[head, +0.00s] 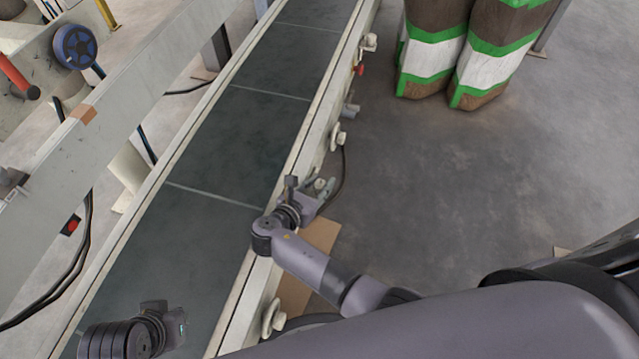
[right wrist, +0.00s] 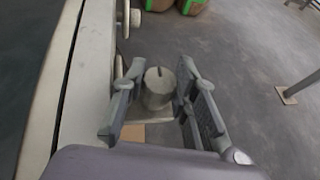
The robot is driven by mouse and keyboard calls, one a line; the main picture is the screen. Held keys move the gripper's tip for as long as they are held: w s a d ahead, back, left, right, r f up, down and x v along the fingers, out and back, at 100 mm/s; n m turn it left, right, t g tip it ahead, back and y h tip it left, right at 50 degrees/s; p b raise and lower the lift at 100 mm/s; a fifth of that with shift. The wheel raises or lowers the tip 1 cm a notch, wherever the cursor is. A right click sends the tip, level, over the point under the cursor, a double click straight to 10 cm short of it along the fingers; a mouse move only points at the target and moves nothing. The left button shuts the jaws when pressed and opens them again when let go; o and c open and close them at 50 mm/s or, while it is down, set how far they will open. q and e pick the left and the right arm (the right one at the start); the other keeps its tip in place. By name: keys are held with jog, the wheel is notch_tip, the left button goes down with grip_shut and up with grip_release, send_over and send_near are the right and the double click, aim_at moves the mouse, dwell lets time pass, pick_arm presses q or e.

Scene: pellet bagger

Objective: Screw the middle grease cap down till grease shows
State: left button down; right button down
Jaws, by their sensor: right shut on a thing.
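A pale, round grease cap (right wrist: 158,86) with a dark mark on its top stands between the two fingers of my right gripper (right wrist: 160,70) in the right wrist view. The fingers are closed on its sides. In the head view my right gripper (head: 319,187) is at the outer side of the conveyor frame, and the cap there is small and partly hidden. I cannot tell whether grease shows on it. My left gripper (head: 168,322) is over the belt at the lower left, seen from behind, its fingers hidden.
The conveyor belt (head: 235,150) runs away from me between pale rails. Pale round fittings (head: 338,139) sit along its right side, with a red button (head: 360,69) farther back. Striped sacks (head: 430,60) stand at the back. Grey floor (head: 450,170) on the right is clear.

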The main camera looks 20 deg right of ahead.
aim_at(320, 184)
dwell(0.4)
jog(key=c, duration=1.2)
grip_release()
jog(key=shift+c, duration=0.2)
notch_tip(320, 184, up, 10)
